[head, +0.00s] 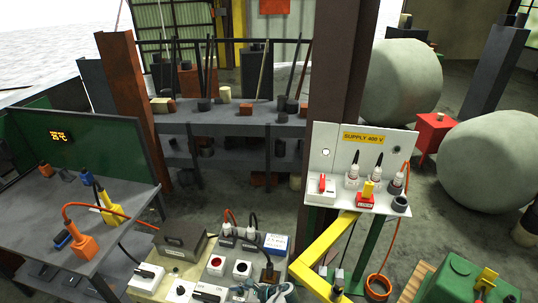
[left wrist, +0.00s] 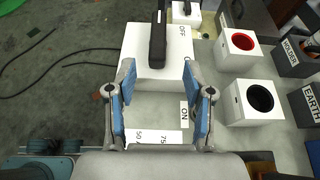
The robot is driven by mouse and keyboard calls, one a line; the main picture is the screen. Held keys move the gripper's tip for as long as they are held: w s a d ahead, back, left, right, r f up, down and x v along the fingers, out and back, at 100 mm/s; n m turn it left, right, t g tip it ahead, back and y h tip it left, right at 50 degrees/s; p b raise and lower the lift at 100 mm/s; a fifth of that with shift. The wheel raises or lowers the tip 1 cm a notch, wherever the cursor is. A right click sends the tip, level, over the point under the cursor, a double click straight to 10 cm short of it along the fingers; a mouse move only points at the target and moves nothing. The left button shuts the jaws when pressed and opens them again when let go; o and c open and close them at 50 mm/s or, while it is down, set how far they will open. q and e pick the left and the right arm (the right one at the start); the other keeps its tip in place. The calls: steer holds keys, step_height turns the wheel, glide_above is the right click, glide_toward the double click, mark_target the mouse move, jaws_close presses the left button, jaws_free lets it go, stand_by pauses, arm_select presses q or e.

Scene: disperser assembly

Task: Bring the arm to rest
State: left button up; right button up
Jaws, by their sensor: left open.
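My left gripper (head: 268,293) is at the bottom centre of the head view, low over the bench with the switch boxes. In the left wrist view its blue-padded fingers (left wrist: 158,80) are spread apart, with nothing held between them. A white switch box (left wrist: 137,45) with a black lever (left wrist: 158,40) lies just beyond the fingertips, with OFF and ON labels beside it. I cannot tell whether a fingertip touches the box. My right gripper is in neither view.
White socket boxes, one red (left wrist: 243,42) and one black (left wrist: 260,98), stand right of the fingers. A supply panel (head: 350,160) and a yellow beam (head: 325,245) rise to the right. A grey table (head: 85,235) with plugs is at left. Open floor (left wrist: 50,90) lies left of the bench.

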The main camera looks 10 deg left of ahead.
arm_select(q)
steer(key=s+f+n+h, duration=0.1)
steer(key=s+f, duration=0.1)
steer(key=s, duration=0.1)
steer(key=s+f+n+h, duration=0.2)
steer(key=f, duration=0.1)
steer(key=s+f+n+g+h, duration=0.1)
steer(key=s+f+n+h, duration=0.1)
steer(key=s+f, duration=0.1)
steer(key=shift+s+a+f, duration=0.25)
steer(key=shift+s+a, duration=0.1)
steer(key=shift+a, duration=0.05)
steer(key=s+a+r+n+t+h, duration=0.1)
steer(key=s+a+n+t+h, duration=0.1)
steer(key=s+n+h, duration=0.8)
steer(key=s+r+n+t+y, duration=0.1)
steer(key=s+r+n+t, duration=0.1)
steer(key=s+r, duration=0.6)
step_height(320, 180, down, 25)
steer(key=s+g, duration=0.1)
steer(key=g, duration=0.1)
steer(key=s+a+f+g+b, duration=0.1)
steer(key=s+a+f, duration=0.1)
steer(key=s+f, duration=1.6)
steer(key=shift+s+a+f+m+y, duration=0.2)
steer(key=shift+s+f+m+y, duration=0.15)
steer(key=shift+f, duration=0.1)
